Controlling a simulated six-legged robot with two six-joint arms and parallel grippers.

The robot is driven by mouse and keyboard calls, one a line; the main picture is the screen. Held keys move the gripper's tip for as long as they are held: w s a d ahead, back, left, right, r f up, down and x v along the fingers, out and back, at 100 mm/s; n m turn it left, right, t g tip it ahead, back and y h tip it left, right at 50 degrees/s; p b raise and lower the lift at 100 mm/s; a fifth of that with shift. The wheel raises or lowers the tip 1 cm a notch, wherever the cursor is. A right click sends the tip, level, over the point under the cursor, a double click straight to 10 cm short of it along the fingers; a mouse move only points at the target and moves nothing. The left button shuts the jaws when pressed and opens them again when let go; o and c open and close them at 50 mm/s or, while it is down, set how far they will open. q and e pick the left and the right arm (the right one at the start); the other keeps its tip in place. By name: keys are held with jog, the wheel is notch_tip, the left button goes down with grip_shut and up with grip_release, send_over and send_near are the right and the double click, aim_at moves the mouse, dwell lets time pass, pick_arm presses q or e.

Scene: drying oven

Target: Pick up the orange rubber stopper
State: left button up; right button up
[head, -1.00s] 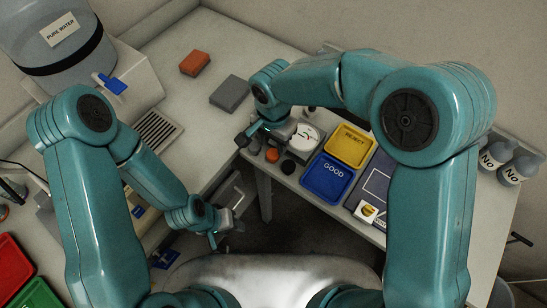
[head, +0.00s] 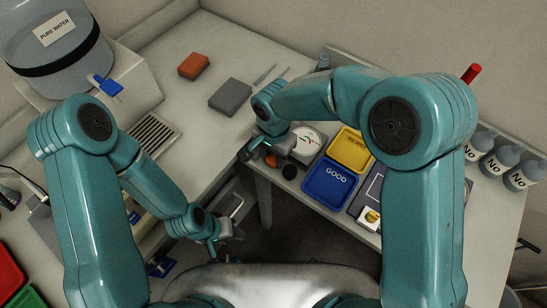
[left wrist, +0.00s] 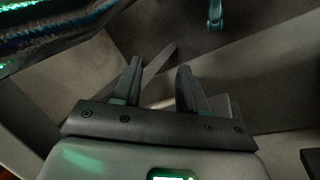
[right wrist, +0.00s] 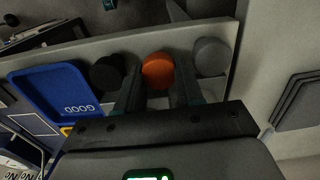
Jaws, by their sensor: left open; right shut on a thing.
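The orange rubber stopper (right wrist: 158,71) sits between the two fingers of my right gripper (right wrist: 155,82) in the right wrist view. The fingers are shut on it. In the head view my right gripper (head: 257,156) is low over the table's near edge and only a little of the orange stopper (head: 271,160) shows. A black stopper (right wrist: 106,74) lies on one side of it and a grey stopper (right wrist: 211,56) on the other. My left gripper (left wrist: 159,75) is open and empty, away from the stoppers, and shows in the head view (head: 226,232) at the lower middle.
A blue GOOD tray (head: 328,185) and a yellow tray (head: 351,150) lie right of the stoppers. A round dial device (head: 306,140) stands just behind. A grey block (head: 230,97) and an orange-brown block (head: 194,66) lie farther back. The table between has free room.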

jog(key=shift+s+r, duration=0.1)
jog(key=shift+r, duration=0.3)
notch_tip(320, 180, up, 17)
jog(key=p, duration=1)
notch_tip(320, 180, up, 6)
send_over(274, 157)
